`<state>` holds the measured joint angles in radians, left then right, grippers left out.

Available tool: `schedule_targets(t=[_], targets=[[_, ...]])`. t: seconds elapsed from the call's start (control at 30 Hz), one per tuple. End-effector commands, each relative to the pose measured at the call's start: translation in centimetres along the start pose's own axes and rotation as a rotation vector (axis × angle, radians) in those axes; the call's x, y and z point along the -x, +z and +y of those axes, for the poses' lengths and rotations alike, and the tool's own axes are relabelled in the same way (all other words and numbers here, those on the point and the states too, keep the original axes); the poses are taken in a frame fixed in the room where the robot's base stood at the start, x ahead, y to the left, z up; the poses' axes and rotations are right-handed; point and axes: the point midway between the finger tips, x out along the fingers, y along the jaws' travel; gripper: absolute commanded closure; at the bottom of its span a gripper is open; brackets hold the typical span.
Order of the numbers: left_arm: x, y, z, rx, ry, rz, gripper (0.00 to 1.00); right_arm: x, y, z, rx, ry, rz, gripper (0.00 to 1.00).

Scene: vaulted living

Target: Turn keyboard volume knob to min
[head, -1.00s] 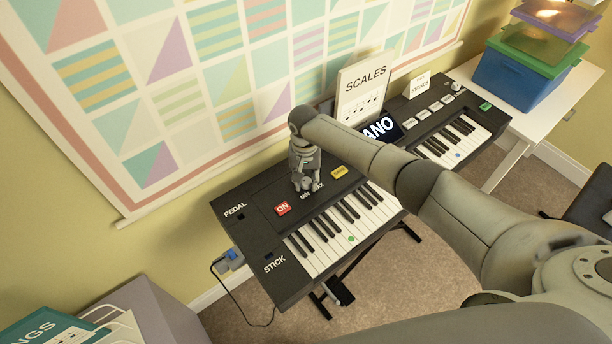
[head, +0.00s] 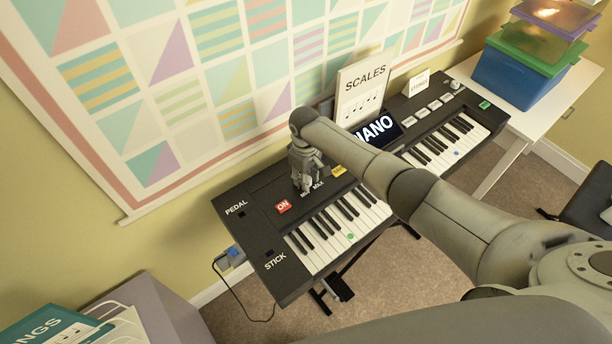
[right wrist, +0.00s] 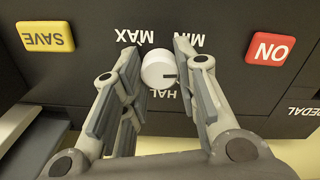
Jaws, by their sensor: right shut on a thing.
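The black keyboard (head: 262,250) stands against the wall, with MIN and MAX printed on its panel. The white round volume knob (right wrist: 155,70) shows in the right wrist view, with a dark pointer mark on its right side, towards the MIN side. There the labels appear upside down, with MAX at left, MIN at right and HALF partly hidden below the knob. My right gripper (right wrist: 159,66) is shut on the knob, one finger on each side. In the head view the right gripper (head: 306,187) covers the knob. My left gripper is not in view.
A red ON button (head: 284,207) and a yellow SAVE button (right wrist: 46,37) flank the knob. A SCALES sheet (head: 361,88) and a PIANO display (head: 377,128) stand behind the keys. Stacked bins (head: 515,75) sit on a white table at right.

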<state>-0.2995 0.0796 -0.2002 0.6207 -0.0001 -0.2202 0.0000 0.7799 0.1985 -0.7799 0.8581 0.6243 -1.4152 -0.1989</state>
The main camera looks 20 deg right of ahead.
Motion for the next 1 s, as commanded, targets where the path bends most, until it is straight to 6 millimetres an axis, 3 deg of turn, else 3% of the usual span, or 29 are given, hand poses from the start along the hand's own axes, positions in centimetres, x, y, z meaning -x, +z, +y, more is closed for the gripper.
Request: schedule_targets(t=[0.5, 1.0], targets=[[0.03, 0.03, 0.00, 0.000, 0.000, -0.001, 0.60, 0.14, -0.13, 0.03, 0.461, 0.002, 0.014, 0.96], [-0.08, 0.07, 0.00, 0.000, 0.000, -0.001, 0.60, 0.18, -0.14, 0.03, 0.681, 0.003, 0.019, 0.96]])
